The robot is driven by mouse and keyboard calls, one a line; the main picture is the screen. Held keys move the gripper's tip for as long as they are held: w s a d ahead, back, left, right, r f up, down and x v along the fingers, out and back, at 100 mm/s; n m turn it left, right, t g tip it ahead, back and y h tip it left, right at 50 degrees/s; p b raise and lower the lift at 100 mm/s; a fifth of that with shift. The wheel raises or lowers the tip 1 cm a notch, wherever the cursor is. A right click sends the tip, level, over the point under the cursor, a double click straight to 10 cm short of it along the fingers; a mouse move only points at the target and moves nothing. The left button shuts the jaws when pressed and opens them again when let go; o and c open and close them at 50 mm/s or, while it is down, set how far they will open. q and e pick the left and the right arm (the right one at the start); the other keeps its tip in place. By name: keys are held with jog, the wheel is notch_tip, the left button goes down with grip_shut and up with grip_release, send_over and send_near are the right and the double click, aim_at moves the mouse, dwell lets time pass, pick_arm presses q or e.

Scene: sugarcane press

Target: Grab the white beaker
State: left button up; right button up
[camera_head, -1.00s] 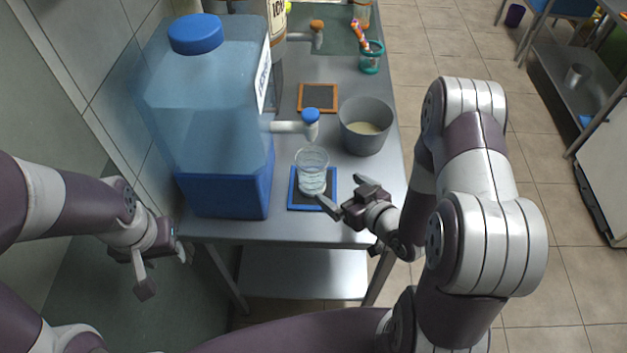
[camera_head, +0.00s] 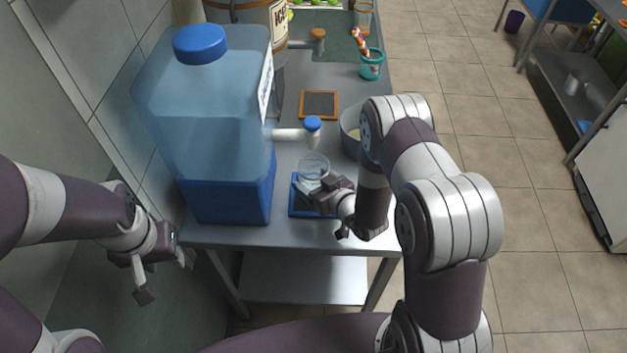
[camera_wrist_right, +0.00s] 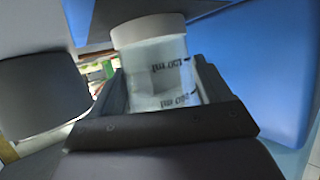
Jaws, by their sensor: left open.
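The beaker (camera_head: 313,165) is clear, with a pale rim, and stands under the tap over a blue-framed dark mat (camera_head: 293,208). In the right wrist view the beaker (camera_wrist_right: 158,65) shows a white rim and printed ml marks. My right gripper (camera_head: 318,183) is at the beaker's near side and hides its lower part. In the wrist view its fingers (camera_wrist_right: 160,92) stand on either side of the beaker; whether they press on it I cannot tell. My left gripper (camera_head: 165,275) is open and empty, left of the table's front edge.
A large blue water container (camera_head: 205,120) stands left of the beaker, its blue-handled tap (camera_head: 312,125) close behind it. A grey pot (camera_head: 349,128) is partly hidden by my right arm. An orange-framed mat (camera_head: 319,104) and a teal cup (camera_head: 372,66) are farther back.

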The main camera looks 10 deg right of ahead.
jog(key=shift+c, duration=1.4)
jog(key=shift+r, duration=0.1)
